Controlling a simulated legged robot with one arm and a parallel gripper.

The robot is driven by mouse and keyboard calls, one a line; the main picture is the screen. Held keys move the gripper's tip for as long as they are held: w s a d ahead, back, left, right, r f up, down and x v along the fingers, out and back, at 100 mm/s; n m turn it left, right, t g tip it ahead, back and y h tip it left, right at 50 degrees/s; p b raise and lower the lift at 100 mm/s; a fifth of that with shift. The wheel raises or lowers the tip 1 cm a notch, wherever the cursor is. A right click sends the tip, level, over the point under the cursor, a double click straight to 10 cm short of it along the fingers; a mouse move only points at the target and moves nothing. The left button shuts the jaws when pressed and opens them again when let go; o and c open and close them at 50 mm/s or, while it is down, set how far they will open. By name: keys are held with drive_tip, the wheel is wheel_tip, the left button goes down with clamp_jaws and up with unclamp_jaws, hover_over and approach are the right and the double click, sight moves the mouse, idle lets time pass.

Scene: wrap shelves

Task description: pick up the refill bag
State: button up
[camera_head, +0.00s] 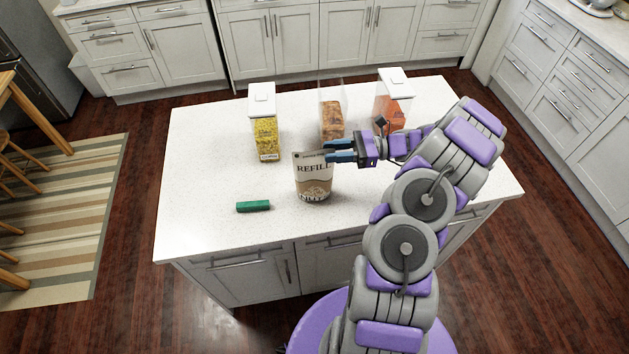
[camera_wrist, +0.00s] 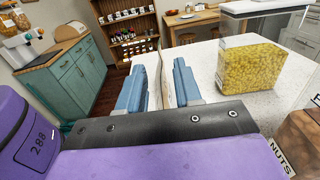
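The refill bag (camera_head: 313,182), pale on top with a brown lower part and "REFILL" printed on it, stands upright on the white counter (camera_head: 215,185). My gripper (camera_head: 327,152) reaches in from the right at the bag's upper right edge. Its blue fingers are apart, with a gap between them. In the wrist view, the fingers of my gripper (camera_wrist: 161,85) stand on either side of a thin pale upright edge, which looks like the bag (camera_wrist: 158,62) seen edge-on. Contact with the fingers cannot be made out.
Clear containers of yellow pasta (camera_head: 265,135), brown food (camera_head: 332,118) and orange food (camera_head: 388,110) stand behind the bag. The pasta container also shows in the wrist view (camera_wrist: 252,68). A green block (camera_head: 253,206) lies left of the bag. The counter's left side is clear.

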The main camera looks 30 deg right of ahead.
sight(320, 156)
drive_tip(key=x, duration=0.1)
drive_tip(key=b+x, duration=0.2)
drive_tip(key=shift+w+a+f, duration=0.15)
drive_tip(key=shift+a+f, duration=0.1)
drive_tip(key=shift+f, duration=0.05)
drive_tip(key=shift+a+r, duration=0.1)
drive_tip(key=shift+a, duration=0.15)
clamp_jaws()
idle(0.9)
